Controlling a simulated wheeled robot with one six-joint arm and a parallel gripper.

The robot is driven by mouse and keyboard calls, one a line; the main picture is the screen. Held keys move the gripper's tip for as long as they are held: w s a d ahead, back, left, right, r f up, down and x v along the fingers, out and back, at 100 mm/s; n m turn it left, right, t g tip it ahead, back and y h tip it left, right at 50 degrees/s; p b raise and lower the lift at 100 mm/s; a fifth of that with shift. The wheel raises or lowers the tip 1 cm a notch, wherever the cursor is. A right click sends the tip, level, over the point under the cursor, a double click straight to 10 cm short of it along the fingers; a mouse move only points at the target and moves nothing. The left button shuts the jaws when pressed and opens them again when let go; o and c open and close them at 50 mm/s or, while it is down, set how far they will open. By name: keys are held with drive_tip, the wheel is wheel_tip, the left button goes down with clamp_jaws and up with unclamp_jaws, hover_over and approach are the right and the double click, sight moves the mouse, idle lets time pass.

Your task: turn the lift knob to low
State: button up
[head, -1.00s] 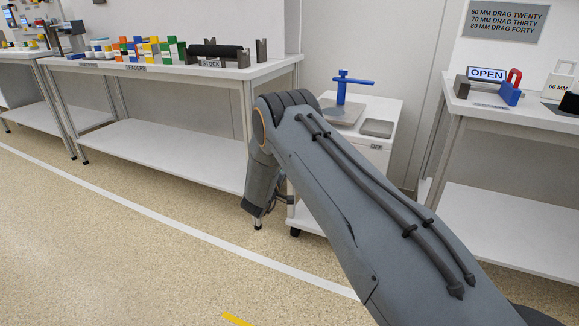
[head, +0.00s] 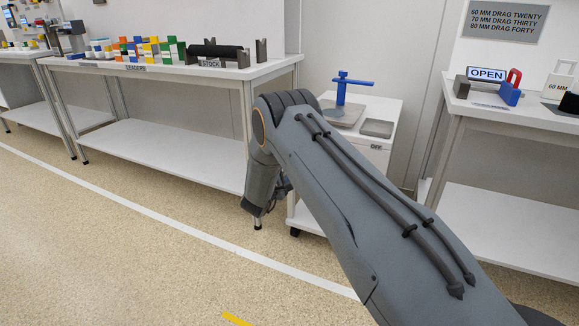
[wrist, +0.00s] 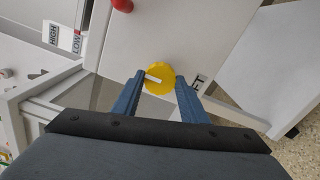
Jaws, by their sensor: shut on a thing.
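The lift knob is a round yellow knob (wrist: 160,78) with a white pointer bar, on the white front panel of a cabinet in the wrist view. The white bar points left and slightly up in the picture. My gripper (wrist: 160,82) has its two blue fingers on either side of the knob, shut on it. A label plate reading HIGH and LOW (wrist: 64,38) shows at upper left in the wrist view. In the head view my own arm hides the knob and my fingers.
A red knob (wrist: 122,5) sits above the yellow one in the wrist view. The white cabinet (head: 386,108) with a blue T-handled part (head: 342,88) stands between the left bench (head: 130,70) and the right bench (head: 520,115). The floor at left is clear.

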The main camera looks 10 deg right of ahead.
drive_tip(key=shift+a, duration=0.2)
drive_tip(key=o, duration=1)
drive_tip(key=shift+a, duration=0.1)
drive_tip(key=shift+o, duration=0.2)
drive_tip(key=shift+d, duration=0.2)
drive_tip(key=p+v, duration=0.1)
drive_tip(key=v, duration=0.6)
drive_tip(key=shift+s+a+p, duration=0.2)
drive_tip(key=shift+s+p, duration=0.05)
drive_tip(key=shift+p, duration=0.15)
